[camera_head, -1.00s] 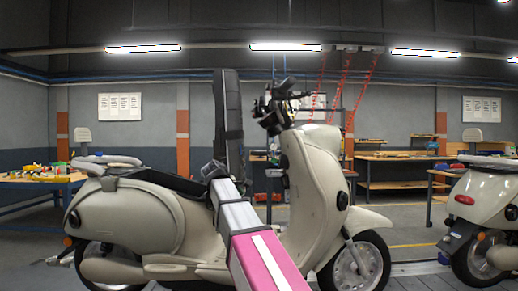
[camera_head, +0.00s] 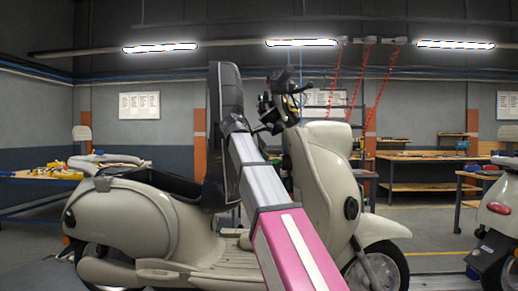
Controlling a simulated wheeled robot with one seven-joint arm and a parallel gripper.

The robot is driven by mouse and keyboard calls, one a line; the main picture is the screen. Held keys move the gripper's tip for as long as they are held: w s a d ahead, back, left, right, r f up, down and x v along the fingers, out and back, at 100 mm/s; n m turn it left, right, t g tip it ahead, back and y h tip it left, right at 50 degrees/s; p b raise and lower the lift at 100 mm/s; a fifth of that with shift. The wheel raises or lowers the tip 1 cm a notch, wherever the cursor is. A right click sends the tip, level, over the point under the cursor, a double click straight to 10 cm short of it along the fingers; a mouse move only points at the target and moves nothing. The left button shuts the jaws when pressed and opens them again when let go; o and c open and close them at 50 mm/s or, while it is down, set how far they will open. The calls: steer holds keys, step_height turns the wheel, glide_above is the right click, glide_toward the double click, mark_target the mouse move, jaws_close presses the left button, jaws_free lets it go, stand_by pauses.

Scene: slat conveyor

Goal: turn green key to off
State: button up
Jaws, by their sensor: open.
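A cream scooter (camera_head: 330,185) stands side-on ahead of me, its front wheel to the right. Its dark handlebars (camera_head: 268,114) rise above the front shield. I cannot make out the green key; it is too small or hidden. I cannot make out my gripper in either picture.
Another cream scooter (camera_head: 499,225) stands at the right edge. A workbench with coloured items (camera_head: 55,172) is at the back left. Wooden benches (camera_head: 430,187) stand at the back right. Open floor shows between the front wheel and the second scooter.

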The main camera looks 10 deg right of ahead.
mark_target(274, 161)
steer(key=x, duration=0.7)
steer(key=shift+w+d, duration=0.1)
